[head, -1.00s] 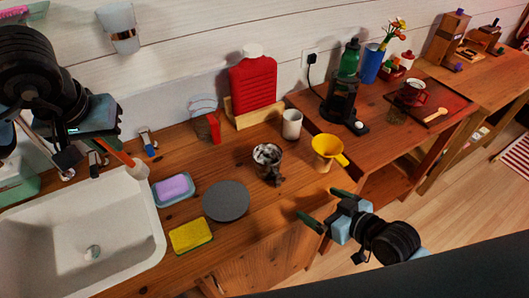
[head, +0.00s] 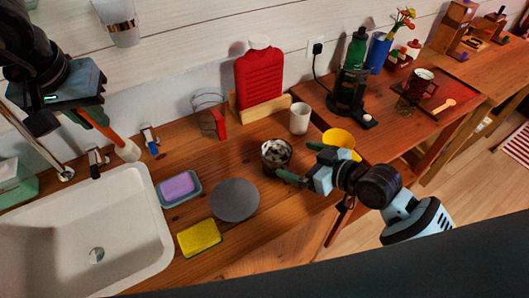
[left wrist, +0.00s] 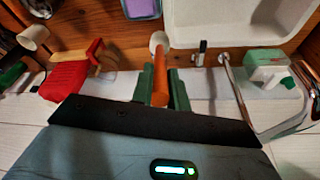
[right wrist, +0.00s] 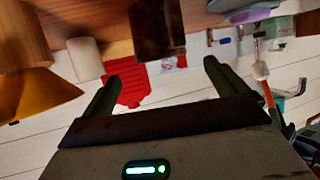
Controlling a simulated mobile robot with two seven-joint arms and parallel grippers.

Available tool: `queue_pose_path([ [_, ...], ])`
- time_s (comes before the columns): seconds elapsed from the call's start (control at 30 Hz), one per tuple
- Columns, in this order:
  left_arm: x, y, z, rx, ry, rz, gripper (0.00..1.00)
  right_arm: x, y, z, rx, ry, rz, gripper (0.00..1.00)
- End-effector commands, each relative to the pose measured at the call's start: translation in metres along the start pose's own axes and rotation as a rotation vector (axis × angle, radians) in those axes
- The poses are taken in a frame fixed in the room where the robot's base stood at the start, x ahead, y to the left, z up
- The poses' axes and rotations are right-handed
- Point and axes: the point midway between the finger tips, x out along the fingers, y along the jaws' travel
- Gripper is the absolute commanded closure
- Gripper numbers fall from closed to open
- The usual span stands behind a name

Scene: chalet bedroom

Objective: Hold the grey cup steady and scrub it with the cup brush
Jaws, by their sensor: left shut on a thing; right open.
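The dark grey cup (head: 276,160), with white mottling inside, stands upright on the wooden counter. My right gripper (head: 304,161) is open just to its right. In the right wrist view the cup (right wrist: 158,30) is ahead of the open fingers (right wrist: 160,85), lined up between them, with no clear contact. My left gripper (head: 78,114) is shut on the orange handle of the cup brush (head: 104,128), above the sink's back edge. The left wrist view shows the handle (left wrist: 160,88) between the green fingers.
A grey disc (head: 235,200), yellow sponge (head: 199,238) and purple soap in a dish (head: 180,188) lie between sink (head: 140,263) and cup.

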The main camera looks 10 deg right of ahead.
Motion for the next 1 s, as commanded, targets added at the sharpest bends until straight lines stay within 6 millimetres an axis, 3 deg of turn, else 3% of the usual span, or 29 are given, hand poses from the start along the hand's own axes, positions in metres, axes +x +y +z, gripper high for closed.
queue_pose_path([
  [0.2, 0.000, 0.000, 0.000, 0.000, 0.000, 0.000, 1.00, 0.038, 0.000, -0.001, 0.000, 0.001, 0.000, 0.03],
  [0.4, 0.002, 0.000, 0.000, 0.000, -0.003, 0.000, 1.00, 0.061, 0.000, 0.000, 0.000, 0.000, -0.001, 0.03],
  [0.87, 0.003, 0.000, 0.000, 0.000, -0.004, 0.000, 1.00, 0.071, -0.001, 0.000, -0.001, 0.000, 0.000, 0.03],
  [1.0, 0.003, 0.000, 0.000, 0.000, -0.004, 0.000, 1.00, 0.071, -0.001, 0.000, -0.001, 0.000, 0.000, 0.19],
])
